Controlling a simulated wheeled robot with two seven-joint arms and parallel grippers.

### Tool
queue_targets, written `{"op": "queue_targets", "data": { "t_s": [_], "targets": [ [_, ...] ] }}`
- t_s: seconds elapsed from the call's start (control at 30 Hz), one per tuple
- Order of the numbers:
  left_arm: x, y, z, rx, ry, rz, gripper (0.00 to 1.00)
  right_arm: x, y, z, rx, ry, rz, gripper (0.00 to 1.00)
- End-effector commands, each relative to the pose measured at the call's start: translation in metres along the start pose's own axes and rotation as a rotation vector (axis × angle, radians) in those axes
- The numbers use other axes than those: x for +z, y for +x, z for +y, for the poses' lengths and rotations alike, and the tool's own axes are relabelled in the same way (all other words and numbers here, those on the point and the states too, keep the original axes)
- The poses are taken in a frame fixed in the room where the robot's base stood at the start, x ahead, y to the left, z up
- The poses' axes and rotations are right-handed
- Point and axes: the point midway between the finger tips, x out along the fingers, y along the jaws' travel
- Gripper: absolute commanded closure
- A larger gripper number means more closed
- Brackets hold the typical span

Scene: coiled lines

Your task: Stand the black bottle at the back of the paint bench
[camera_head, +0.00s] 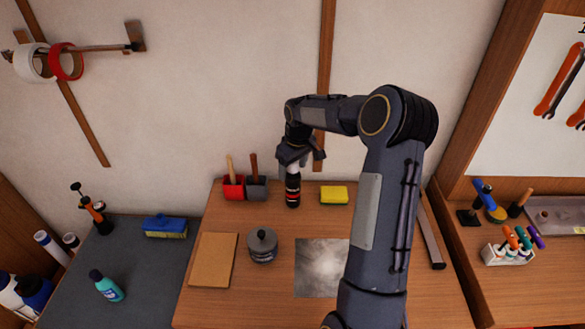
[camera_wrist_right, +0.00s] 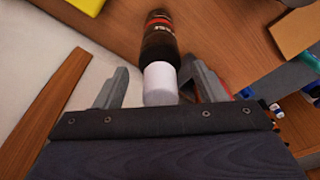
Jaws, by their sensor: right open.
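The black bottle (camera_head: 293,190) has a red band and a white cap. It stands upright at the back of the wooden paint bench (camera_head: 214,215), between a grey holder and a yellow sponge. My right gripper (camera_head: 298,158) is over its top. In the right wrist view, the bottle (camera_wrist_right: 160,40) points its white cap back between the two open fingers (camera_wrist_right: 160,84), with a visible gap on the left side. The gap on the right side is narrow, and I cannot tell whether that finger touches. My left gripper is not in view.
Red (camera_head: 233,187) and grey (camera_head: 257,188) holders stand left of the bottle; the sponge (camera_head: 334,195) lies right. A grey lidded pot (camera_head: 263,245), a brown board (camera_head: 213,260) and a metallic sheet (camera_head: 318,268) lie nearer. The wall rises close behind.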

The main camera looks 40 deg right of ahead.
Motion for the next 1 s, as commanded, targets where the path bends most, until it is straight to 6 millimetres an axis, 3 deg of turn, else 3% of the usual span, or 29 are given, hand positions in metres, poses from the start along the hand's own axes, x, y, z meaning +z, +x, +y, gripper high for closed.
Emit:
{"op": "queue_targets", "data": {
  "t_s": [0.07,0.4,0.73,0.87,1.0],
  "targets": [
    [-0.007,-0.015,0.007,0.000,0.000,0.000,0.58,-0.001,-0.025,0.000,0.001,0.001,0.002,0.36],
    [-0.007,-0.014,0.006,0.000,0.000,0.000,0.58,-0.001,-0.087,0.000,0.002,0.001,0.004,0.36],
    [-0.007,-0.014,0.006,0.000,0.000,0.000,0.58,0.001,-0.109,-0.003,-0.001,0.000,0.005,0.36],
    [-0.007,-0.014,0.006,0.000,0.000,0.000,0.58,0.012,-0.132,-0.026,-0.004,0.004,0.036,0.36],
    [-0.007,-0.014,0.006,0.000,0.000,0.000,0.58,0.048,-0.171,-0.079,-0.031,0.030,0.104,0.36]
  ]
}}
